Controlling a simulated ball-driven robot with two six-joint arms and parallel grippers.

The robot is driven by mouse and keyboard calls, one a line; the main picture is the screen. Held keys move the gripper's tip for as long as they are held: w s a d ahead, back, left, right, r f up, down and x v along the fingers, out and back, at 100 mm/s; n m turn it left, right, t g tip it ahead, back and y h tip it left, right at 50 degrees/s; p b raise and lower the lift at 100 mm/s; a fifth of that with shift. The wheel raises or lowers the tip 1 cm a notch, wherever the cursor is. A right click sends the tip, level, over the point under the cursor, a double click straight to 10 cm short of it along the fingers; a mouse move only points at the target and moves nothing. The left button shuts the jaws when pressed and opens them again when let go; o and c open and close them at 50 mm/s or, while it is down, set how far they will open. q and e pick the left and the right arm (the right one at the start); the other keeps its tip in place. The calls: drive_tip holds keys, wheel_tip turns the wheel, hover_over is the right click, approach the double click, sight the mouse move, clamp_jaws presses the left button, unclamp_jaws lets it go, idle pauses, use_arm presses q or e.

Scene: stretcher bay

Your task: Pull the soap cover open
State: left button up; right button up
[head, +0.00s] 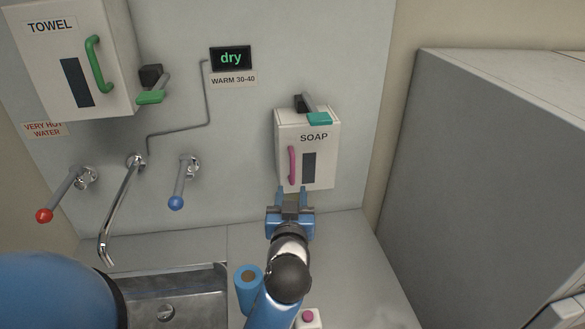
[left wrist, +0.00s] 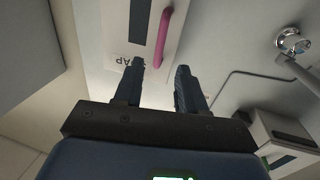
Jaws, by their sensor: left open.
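The soap box (head: 325,172) is a white wall cabinet marked SOAP, with a dark slot and an upright pink handle (head: 292,165) on its front. Its cover looks shut. A black latch with a teal tab (head: 319,119) sits at its top edge. My left gripper (head: 291,191) is open and empty, just below the handle in the head view. In the left wrist view the pink handle (left wrist: 163,35) shows beyond the gap between the open fingertips (left wrist: 160,68). I cannot tell how far apart they are in depth. My right gripper is not in view.
A towel box (head: 28,75) with a green handle (head: 98,64) hangs at upper left. Red (head: 45,215) and blue (head: 176,202) tap levers flank a spout (head: 119,205) above the sink (head: 190,285). A blue cylinder (head: 248,290) stands beside my arm. A grey cabinet (head: 470,170) fills the right.

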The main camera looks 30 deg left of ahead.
sight(293, 170)
use_arm(q)
drive_tip(key=p+x, duration=0.2)
drive_tip(key=x, duration=0.6)
drive_tip(key=shift+r, duration=0.15)
drive_tip(key=shift+w+a, duration=0.15)
drive_tip(key=shift+w, duration=0.1)
clamp_jaws()
